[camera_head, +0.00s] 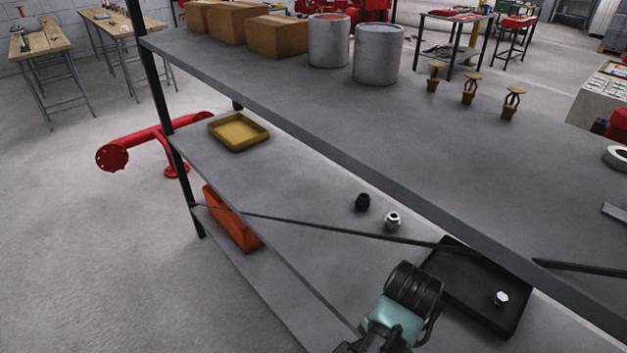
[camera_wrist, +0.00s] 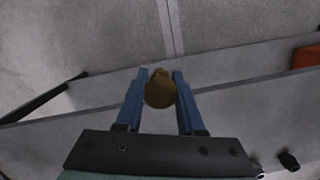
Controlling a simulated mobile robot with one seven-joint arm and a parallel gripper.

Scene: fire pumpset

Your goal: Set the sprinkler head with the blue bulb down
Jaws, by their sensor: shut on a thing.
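In the wrist view my gripper (camera_wrist: 159,77) is shut on a brass-coloured piece (camera_wrist: 160,94), seen end-on between the two blue fingers. It looks like a sprinkler head, but no bulb or bulb colour shows. In the head view my teal and black wrist is at the bottom, by the middle shelf (camera_head: 310,205); the fingertips and the held piece are hidden there. Three brass sprinkler heads, at left (camera_head: 434,76), middle (camera_head: 469,89) and right (camera_head: 511,103), stand upright on the top shelf (camera_head: 450,150). Their bulb colours are too small to tell.
A yellow tray (camera_head: 239,146) sits on the middle shelf's far end. A black fitting (camera_head: 362,202) and a silver one (camera_head: 393,221) stand nearer. A dark tray (camera_head: 463,303) holds a silver piece (camera_head: 502,298). An orange bin (camera_head: 232,220) is below. The top shelf overhangs.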

